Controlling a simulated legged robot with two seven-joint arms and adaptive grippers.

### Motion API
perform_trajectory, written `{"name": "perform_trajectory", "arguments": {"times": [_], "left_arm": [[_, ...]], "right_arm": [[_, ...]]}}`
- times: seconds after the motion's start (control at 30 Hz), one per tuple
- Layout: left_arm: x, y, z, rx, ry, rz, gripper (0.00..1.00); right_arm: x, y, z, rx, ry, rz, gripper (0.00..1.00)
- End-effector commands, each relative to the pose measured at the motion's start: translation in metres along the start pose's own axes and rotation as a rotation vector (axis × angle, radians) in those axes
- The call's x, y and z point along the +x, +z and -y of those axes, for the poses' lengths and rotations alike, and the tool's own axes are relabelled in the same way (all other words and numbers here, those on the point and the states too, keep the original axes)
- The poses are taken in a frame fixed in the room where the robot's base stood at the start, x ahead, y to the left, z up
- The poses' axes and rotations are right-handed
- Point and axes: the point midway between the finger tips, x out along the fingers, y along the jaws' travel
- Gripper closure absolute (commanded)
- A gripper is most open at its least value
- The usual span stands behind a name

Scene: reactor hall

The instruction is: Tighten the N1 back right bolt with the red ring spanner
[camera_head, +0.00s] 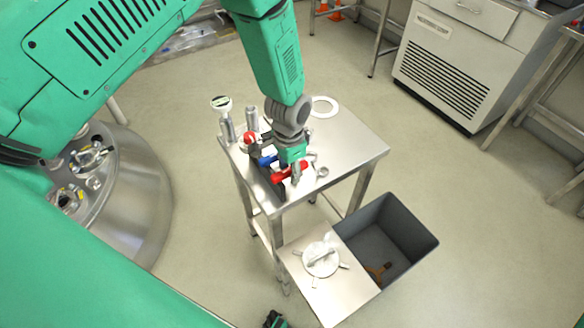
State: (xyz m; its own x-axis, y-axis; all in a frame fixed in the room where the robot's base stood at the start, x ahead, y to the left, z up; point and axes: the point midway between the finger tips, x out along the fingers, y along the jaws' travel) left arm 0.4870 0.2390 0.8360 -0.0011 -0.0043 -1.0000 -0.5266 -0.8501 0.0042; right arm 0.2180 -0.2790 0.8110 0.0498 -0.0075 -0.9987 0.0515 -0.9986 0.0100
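A red tool (283,175), which looks like the red ring spanner, is on the steel table at a dark holder (265,177), beside a blue tool (267,160). My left gripper (296,172) points down over the holder, right at the red tool. Its fingers are small and overlap the tool, so I cannot tell whether they grip it. The steel vessel (145,200) at the left carries fittings (90,158) with bolts. I cannot tell which is N1, and the back right bolt is not distinguishable. A small dark and green piece at the bottom edge may be my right gripper (275,320).
The steel table (355,150) also holds upright metal cylinders, a red round knob (250,138) and a white ring (325,107). A lower stand (340,300) bears a round lid (321,259). A grey bin (405,225) holds an orange item.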

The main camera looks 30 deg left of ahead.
Motion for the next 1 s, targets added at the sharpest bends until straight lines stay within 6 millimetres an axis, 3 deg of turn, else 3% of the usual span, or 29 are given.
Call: {"name": "perform_trajectory", "arguments": {"times": [0.03, 0.1, 0.37, 0.8, 1.0], "left_arm": [[-0.001, -0.001, -0.001, 0.001, -0.001, 0.000, 0.76], [-0.001, -0.001, -0.002, 0.001, -0.002, 0.001, 1.00], [-0.006, -0.003, -0.003, 0.002, -0.004, 0.000, 1.00], [-0.068, -0.001, 0.000, 0.002, -0.001, -0.002, 1.00], [-0.071, -0.002, -0.002, 0.002, -0.001, 0.000, 1.00]], "right_arm": [[0.000, 0.000, 0.000, 0.000, 0.000, 0.000, 0.77], [0.000, 0.000, 0.000, 0.000, 0.000, 0.000, 0.77], [-0.004, 0.000, 0.000, 0.000, 0.000, 0.000, 0.77], [-0.054, -0.003, -0.001, 0.000, 0.000, 0.000, 0.77], [-0.056, -0.003, 0.000, 0.000, 0.000, 0.000, 0.77]]}}
